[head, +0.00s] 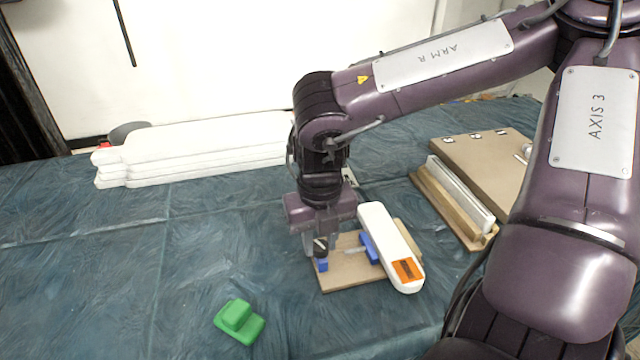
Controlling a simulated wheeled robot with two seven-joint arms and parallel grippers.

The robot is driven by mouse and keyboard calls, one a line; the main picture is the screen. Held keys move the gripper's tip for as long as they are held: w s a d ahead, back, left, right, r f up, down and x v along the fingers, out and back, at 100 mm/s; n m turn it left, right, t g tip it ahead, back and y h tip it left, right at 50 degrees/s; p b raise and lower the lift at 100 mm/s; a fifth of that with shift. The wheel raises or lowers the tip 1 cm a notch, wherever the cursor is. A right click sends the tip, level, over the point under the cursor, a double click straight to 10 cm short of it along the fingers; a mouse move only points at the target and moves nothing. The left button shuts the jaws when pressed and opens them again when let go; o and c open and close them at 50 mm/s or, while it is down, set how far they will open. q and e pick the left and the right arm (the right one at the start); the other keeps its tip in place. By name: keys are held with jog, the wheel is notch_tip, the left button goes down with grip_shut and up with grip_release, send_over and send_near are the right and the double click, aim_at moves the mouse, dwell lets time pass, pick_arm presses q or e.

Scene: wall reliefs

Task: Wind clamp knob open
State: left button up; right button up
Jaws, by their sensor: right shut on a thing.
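The clamp stands on a small wooden board (345,278) on the table. It has a blue block (322,265) at its left end and a blue jaw (369,248) against a white bar. The dark clamp knob (320,246), with a pale mark, is at the left end above the blue block. My right gripper (318,248) points down over it and is shut on the knob; the fingers partly hide it. The white bar (382,226), with an orange patch (407,270) at its near end, lies across the board. My left gripper is out of view.
A green block (239,321) lies at the front left. A stack of white boards (190,152) lies at the back left. A wooden rack with a white strip (460,195) and a brown panel (485,160) are on the right. The blue-green table is clear at left.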

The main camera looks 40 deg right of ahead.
jog(key=n, duration=0.2)
jog(key=shift+n, duration=0.4)
jog(key=n, duration=0.2)
jog(key=shift+n, duration=1.2)
jog(key=n, duration=0.2)
jog(key=shift+n, duration=0.4)
jog(key=n, duration=0.4)
jog(key=shift+n, duration=0.3)
jog(key=n, duration=0.9)
jog(key=shift+n, duration=1.5)
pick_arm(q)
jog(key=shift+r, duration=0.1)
pick_arm(e)
jog(key=shift+n, duration=1)
